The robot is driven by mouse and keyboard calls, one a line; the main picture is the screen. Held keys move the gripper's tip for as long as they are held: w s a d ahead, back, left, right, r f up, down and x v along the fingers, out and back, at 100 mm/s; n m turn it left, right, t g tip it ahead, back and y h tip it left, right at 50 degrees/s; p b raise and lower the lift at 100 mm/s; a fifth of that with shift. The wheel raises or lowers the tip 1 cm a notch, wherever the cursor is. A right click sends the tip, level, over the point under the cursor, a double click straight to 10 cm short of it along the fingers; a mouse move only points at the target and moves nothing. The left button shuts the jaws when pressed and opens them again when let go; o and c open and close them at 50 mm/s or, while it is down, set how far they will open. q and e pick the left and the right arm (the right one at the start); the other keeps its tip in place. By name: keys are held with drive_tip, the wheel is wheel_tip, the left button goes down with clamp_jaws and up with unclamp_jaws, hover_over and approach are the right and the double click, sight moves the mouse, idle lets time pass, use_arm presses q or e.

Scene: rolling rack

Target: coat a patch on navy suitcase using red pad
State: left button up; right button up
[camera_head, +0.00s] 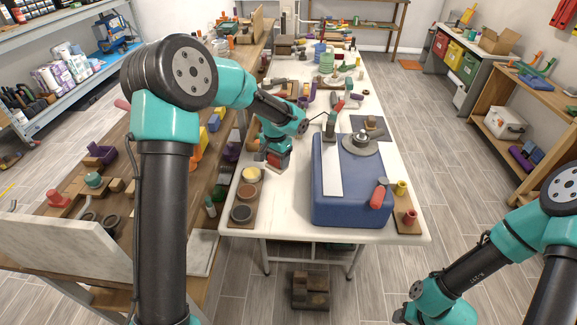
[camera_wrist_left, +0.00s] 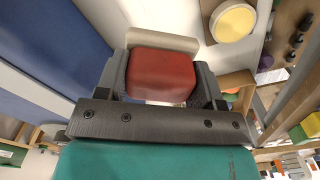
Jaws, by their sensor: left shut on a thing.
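The navy suitcase (camera_head: 348,200) lies on the white table, with a pale rectangular strip (camera_head: 331,168) along the left of its top. My left gripper (camera_head: 275,160) is left of the suitcase, above the table, and is shut on the red pad (camera_head: 279,163). In the left wrist view the red pad (camera_wrist_left: 160,75), with a beige part behind it, sits between the two dark fingers. The suitcase's blue side (camera_wrist_left: 62,55) shows at the left there. My right arm shows at the lower right of the head view, but its fingers are out of frame.
A wooden board (camera_head: 238,225) holds three round pots near the left table edge; the yellow one (camera_head: 252,174) also shows in the left wrist view (camera_wrist_left: 233,22). Clutter fills the far table.

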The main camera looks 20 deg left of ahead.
use_arm(q)
hover_over(252, 172)
wheel_tip(252, 172, down, 2)
drive_tip(key=shift+s+a+f, duration=0.1)
drive_tip(key=shift+f, duration=3)
drive_tip(key=shift+f, duration=0.65)
idle(0.5)
wheel_tip(252, 172, up, 7)
idle(1.1)
drive_tip(key=shift+r, duration=0.1)
idle(0.5)
